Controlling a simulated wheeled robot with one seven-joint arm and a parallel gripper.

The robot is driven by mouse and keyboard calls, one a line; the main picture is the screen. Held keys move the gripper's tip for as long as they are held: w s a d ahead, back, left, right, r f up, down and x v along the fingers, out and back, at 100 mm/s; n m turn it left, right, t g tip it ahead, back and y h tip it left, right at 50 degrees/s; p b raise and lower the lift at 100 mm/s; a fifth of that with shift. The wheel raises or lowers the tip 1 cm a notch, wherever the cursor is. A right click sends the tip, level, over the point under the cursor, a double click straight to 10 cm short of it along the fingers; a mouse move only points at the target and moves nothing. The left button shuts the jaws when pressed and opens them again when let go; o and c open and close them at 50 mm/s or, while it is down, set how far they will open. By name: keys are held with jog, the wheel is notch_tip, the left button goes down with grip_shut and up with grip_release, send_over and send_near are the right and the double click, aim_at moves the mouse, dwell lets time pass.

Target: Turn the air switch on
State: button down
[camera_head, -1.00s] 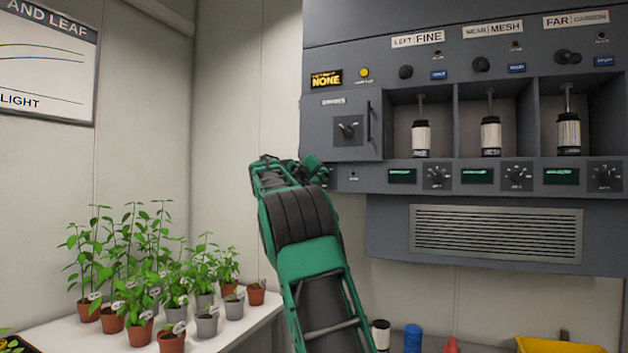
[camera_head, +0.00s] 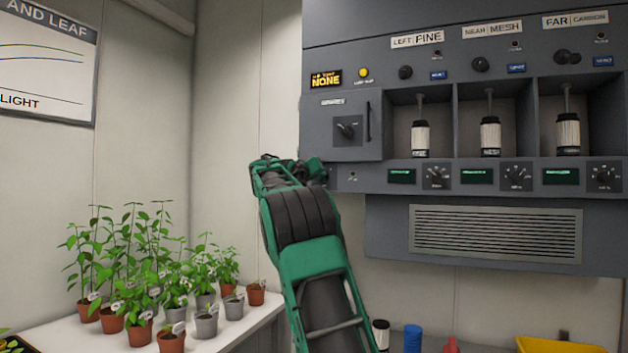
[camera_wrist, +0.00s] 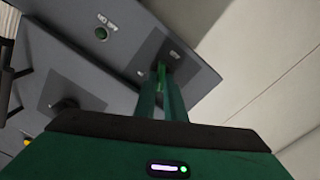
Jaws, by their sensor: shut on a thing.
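The air switch's dark square plate (camera_wrist: 180,55) shows in the wrist view on the lower edge strip of the grey panel. My gripper (camera_wrist: 162,76) reaches onto this plate with its green fingers close together, shut on the switch. The fingers cover the lever, so its position cannot be told. A round green lamp (camera_wrist: 101,33) under a small label sits beside the plate; whether it is lit is unclear. In the head view my gripper (camera_head: 316,170) is at the panel's lower left corner and hides the switch.
Above is a small door with a rotary knob (camera_head: 347,129) and a handle. To the right are bays with filter cartridges (camera_head: 420,138) and dials. A vent grille (camera_head: 495,233) is below. Potted plants stand on a white table (camera_head: 236,333) at the left.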

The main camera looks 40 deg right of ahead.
jog(key=m, duration=1.4)
jog(key=shift+s+f+m, duration=0.1)
jog(key=shift+f+m, duration=0.3)
dwell(0.4)
jog(key=c, duration=1.8)
grip_release()
jog(key=shift+c, duration=0.2)
jog(key=v, duration=1)
jog(key=shift+s+a, duration=0.2)
jog(key=shift+a, duration=0.1)
